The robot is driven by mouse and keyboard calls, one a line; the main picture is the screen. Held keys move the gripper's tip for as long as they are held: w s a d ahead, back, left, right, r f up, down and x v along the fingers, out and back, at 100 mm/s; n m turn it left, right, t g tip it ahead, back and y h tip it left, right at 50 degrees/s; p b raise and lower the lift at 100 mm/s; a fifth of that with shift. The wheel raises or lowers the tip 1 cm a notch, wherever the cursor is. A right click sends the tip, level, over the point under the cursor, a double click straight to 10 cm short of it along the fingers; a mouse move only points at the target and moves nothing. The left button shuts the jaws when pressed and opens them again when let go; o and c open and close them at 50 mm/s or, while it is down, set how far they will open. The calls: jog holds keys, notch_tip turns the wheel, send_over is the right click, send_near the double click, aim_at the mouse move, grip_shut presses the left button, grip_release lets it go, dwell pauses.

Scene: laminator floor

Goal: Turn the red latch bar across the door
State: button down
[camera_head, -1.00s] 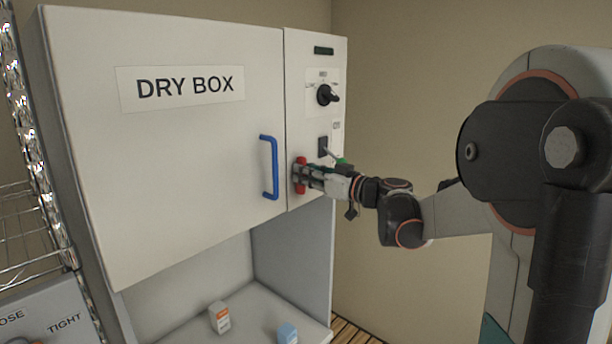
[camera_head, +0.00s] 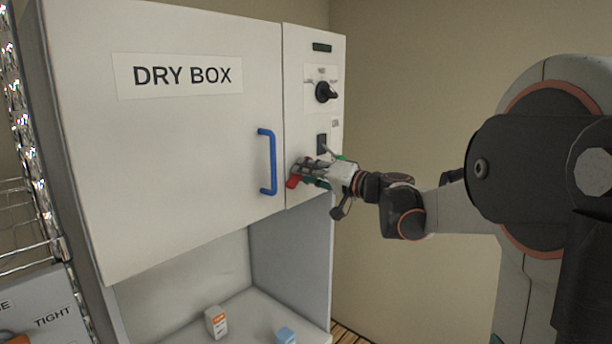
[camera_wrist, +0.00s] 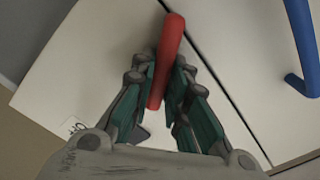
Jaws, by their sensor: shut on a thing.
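The red latch bar (camera_head: 293,182) is on the dry box front, at the seam between the door and the right-hand panel. In the head view my gripper (camera_head: 305,174) covers most of it, and its lower left end shows. In the wrist view the red bar (camera_wrist: 169,60) runs between the two fingers of my gripper (camera_wrist: 165,95), which are shut on it. The white door (camera_head: 190,150) labelled DRY BOX looks closed. Its blue handle (camera_head: 268,162) is just left of my gripper and shows at the right of the wrist view (camera_wrist: 302,45).
A black knob (camera_head: 325,92) and a dark switch (camera_head: 322,143) are on the panel above my gripper. An orange-and-white box (camera_head: 216,322) and a blue item (camera_head: 286,336) stand in the open bay below. A wire rack (camera_head: 28,200) is at the left.

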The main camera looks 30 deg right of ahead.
jog(key=shift+d+f+m+b, duration=0.1)
jog(key=shift+m+b, duration=0.2)
jog(key=shift+m, duration=0.9)
jog(key=shift+a+f+m+b, duration=0.15)
jog(key=shift+m+b, duration=0.1)
jog(key=shift+m, duration=0.95)
jog(key=shift+d+f+m+b, duration=0.15)
jog(key=shift+m+b, duration=0.15)
jog(key=shift+m, duration=0.9)
jog(key=c, duration=1.6)
grip_release()
jog(key=shift+o, duration=0.2)
jog(key=v, duration=0.7)
jog(key=shift+s, duration=0.25)
